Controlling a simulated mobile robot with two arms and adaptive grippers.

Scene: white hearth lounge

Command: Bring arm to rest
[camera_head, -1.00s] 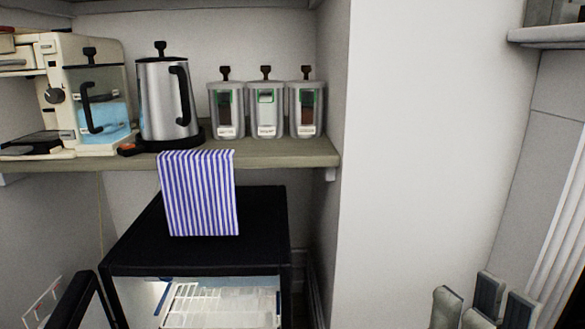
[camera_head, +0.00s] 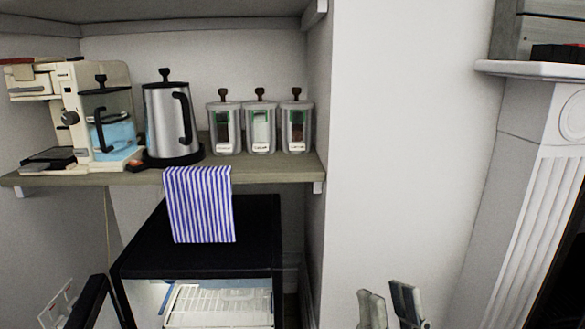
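My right gripper (camera_head: 389,300) shows at the bottom edge, right of centre, in front of the white wall. Its fingertips point up with a gap between them, and nothing is seen held there. The rest of this gripper and its arm are below the frame. My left gripper is not in view.
A small black fridge (camera_head: 255,228) stands open below a wooden shelf (camera_head: 275,168), its door (camera_head: 88,303) swung left. A striped cloth (camera_head: 200,205) hangs from the shelf. The shelf holds a coffee machine (camera_head: 68,116), a kettle (camera_head: 160,125) and three canisters (camera_head: 260,140). A fireplace surround (camera_head: 530,165) is at right.

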